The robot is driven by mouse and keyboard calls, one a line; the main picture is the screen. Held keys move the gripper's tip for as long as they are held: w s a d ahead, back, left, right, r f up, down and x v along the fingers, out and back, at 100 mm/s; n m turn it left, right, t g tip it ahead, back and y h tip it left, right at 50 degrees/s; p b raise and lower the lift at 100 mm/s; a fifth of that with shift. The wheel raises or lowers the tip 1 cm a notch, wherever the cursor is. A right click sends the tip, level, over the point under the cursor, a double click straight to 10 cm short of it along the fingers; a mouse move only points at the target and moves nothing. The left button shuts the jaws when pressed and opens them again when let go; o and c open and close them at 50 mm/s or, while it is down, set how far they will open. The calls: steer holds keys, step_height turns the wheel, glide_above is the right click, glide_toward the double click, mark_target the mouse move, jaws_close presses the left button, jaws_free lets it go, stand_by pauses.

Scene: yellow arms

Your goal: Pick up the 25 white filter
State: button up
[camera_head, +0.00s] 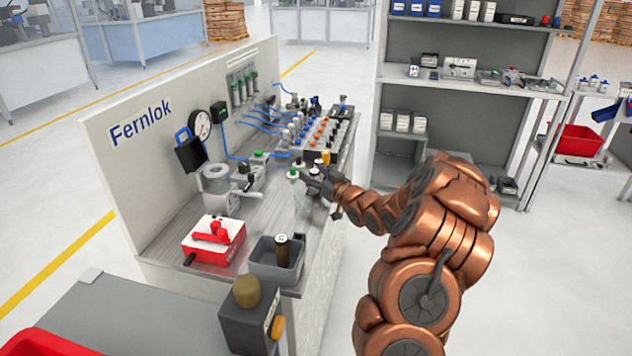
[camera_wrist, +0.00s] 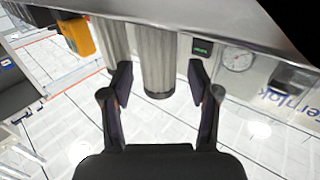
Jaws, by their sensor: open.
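In the wrist view a pale grey-white cylinder (camera_wrist: 159,50), which looks like a filter, shows between the two fingers of my gripper (camera_wrist: 158,72). It has a dark end cap, and gaps show on both sides of it. My gripper is open. A second similar cylinder (camera_wrist: 114,40) is just left of it, partly behind the left finger. No "25" marking can be read. In the head view my gripper (camera_head: 316,178) is over the right part of the bench, and it hides much of what lies there.
An orange-yellow part (camera_wrist: 77,37) is left of the cylinders. In the head view the bench (camera_head: 170,257) holds a red-and-white box (camera_head: 214,240), a grey bin (camera_head: 276,262) with a dark cylinder, and rows of fittings (camera_head: 318,130). The floor to the right is clear before the shelf (camera_head: 440,78).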

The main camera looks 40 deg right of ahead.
steer(key=c, duration=1.1)
